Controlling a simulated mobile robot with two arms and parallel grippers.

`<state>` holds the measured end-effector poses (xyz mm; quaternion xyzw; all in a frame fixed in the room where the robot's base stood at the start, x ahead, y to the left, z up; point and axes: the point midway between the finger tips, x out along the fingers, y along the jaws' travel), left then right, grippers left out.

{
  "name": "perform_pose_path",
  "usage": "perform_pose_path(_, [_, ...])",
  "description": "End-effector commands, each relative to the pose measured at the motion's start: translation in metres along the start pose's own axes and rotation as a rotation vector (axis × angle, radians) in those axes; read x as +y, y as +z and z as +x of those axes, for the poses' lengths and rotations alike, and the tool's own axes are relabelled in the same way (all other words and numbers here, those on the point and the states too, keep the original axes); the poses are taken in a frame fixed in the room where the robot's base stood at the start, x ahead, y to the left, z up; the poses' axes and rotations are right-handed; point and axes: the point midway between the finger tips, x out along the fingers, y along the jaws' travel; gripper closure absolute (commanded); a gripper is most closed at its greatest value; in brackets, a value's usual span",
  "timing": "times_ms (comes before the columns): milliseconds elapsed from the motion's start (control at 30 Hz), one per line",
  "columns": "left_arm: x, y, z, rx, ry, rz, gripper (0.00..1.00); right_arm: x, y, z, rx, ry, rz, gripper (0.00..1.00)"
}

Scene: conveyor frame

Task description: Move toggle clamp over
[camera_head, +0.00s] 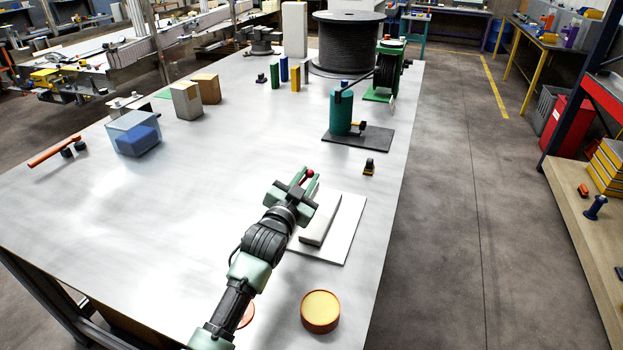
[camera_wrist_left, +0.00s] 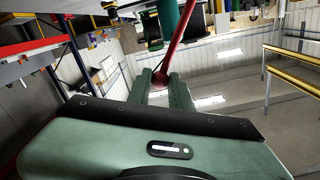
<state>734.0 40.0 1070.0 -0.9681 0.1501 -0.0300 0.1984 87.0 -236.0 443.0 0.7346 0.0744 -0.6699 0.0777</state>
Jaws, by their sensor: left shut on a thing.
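My left gripper (camera_head: 306,181) reaches in from the bottom over the middle of the grey table. It is shut on a red handle (camera_head: 309,174) with a rounded end. In the left wrist view the red handle (camera_wrist_left: 176,45) shows as a long rod running up from between the green fingertips (camera_wrist_left: 161,82). I cannot make out the rest of a toggle clamp on it. The gripper is beside the far left corner of a white plate (camera_head: 345,235) with a pale block (camera_head: 320,219) on it. My right gripper is not in view.
A teal cylinder (camera_head: 341,112) stands on a dark base (camera_head: 370,138). A small black and yellow item (camera_head: 369,167) sits near the right edge. A clear blue box (camera_head: 134,135) is at the left, a round yellow-topped tin (camera_head: 320,310) in front. The table's left middle is clear.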

Motion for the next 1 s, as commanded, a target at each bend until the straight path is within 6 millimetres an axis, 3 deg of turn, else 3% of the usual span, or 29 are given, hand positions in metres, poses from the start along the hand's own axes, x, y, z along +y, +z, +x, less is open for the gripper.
perform_pose_path(233, [-0.019,-0.003,0.0,-0.002,-0.002,0.004,1.0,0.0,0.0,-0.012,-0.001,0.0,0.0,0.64])
perform_pose_path(667, [-0.021,-0.004,0.0,0.002,-0.001,0.002,1.0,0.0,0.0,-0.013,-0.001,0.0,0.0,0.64])
perform_pose_path(1000, [-0.042,-0.002,0.0,0.001,-0.002,0.003,1.0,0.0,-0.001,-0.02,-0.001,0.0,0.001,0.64])
